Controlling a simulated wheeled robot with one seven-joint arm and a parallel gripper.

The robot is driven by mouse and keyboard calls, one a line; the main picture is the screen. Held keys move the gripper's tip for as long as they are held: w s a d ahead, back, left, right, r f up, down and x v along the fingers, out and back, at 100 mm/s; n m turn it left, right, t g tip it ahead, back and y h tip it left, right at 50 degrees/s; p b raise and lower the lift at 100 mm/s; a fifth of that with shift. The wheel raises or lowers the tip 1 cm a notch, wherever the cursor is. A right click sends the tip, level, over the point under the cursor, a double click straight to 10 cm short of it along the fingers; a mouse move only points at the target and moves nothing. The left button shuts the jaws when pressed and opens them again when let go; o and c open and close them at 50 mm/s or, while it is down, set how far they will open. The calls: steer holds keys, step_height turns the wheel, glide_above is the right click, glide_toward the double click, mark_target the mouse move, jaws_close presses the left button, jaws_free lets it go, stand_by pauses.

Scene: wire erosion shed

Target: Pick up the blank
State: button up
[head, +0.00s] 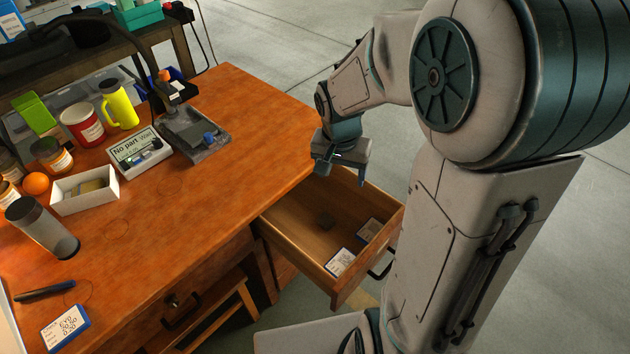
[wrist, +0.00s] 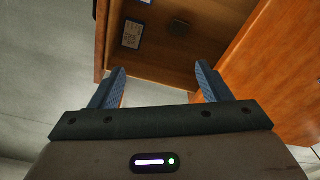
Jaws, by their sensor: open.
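A small dark block, which looks like the blank (head: 326,221), lies on the floor of the open drawer (head: 293,216). In the wrist view the same dark block (wrist: 178,28) shows near the top, beyond my fingertips and a little right of the middle between them. The block is apart from the fingers and unobstructed.
Two labelled cards (head: 340,262) lie in the drawer near its front. The drawer walls and the orange tabletop (head: 215,195) edge are close to my gripper. On the table stand a white box (head: 68,207), a display (head: 135,150), cups and jars.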

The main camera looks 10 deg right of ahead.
steer(key=w+a+f+m+g+y+b, duration=0.15)
steer(key=w+f, duration=0.25)
steer(key=f, duration=0.4)
steer(key=w+f+m+h+b, duration=0.1)
steer(key=w+f+m, duration=0.2)
steer(key=f, duration=0.4)
glide_above(326, 220)
steer(key=shift+y, duration=0.25)
steer(key=f, duration=0.8)
steer(key=shift+s+a+f+b, duration=0.2)
steer(key=shift+a+f+b, duration=0.1)
steer(key=shift+b, duration=0.05)
steer(key=shift+w+d+f, duration=0.1)
steer(key=shift+d+f, duration=0.05)
steer(key=shift+f, duration=1.2)
steer(key=shift+w+d+f, duration=0.1)
steer(key=shift+f, duration=1.2)
steer(key=c, duration=1.3)
